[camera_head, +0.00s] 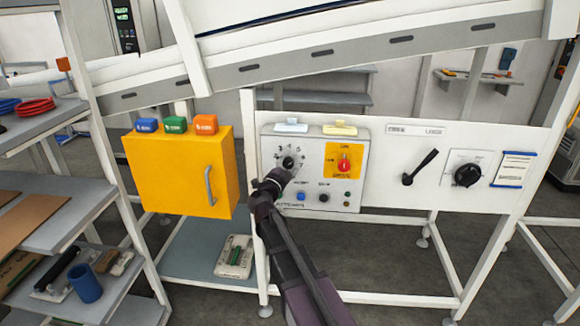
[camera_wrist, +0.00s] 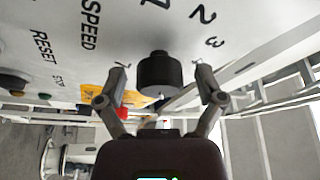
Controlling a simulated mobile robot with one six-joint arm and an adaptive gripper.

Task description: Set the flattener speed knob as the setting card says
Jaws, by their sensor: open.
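The speed knob (camera_head: 288,162) is a small black knob on a numbered dial on the grey control box (camera_head: 268,185). In the wrist view the knob (camera_wrist: 158,72) stands out from the panel, with "SPEED" and large numerals printed near it. My gripper (camera_head: 279,174) is right in front of the dial and partly covers it. In the wrist view my gripper (camera_wrist: 161,76) is open, one finger on each side of the knob, with gaps showing. A blue-edged card (camera_head: 514,168) hangs at the panel's right; its writing is too small to read, and I cannot tell whether it is the setting card.
A red button on a yellow plate (camera_head: 344,164) and several small buttons share the box. A black lever (camera_head: 420,167) and a larger black knob (camera_head: 467,175) are farther right. A yellow cabinet (camera_head: 165,173) stands close left. A sloped conveyor (camera_head: 330,62) runs above.

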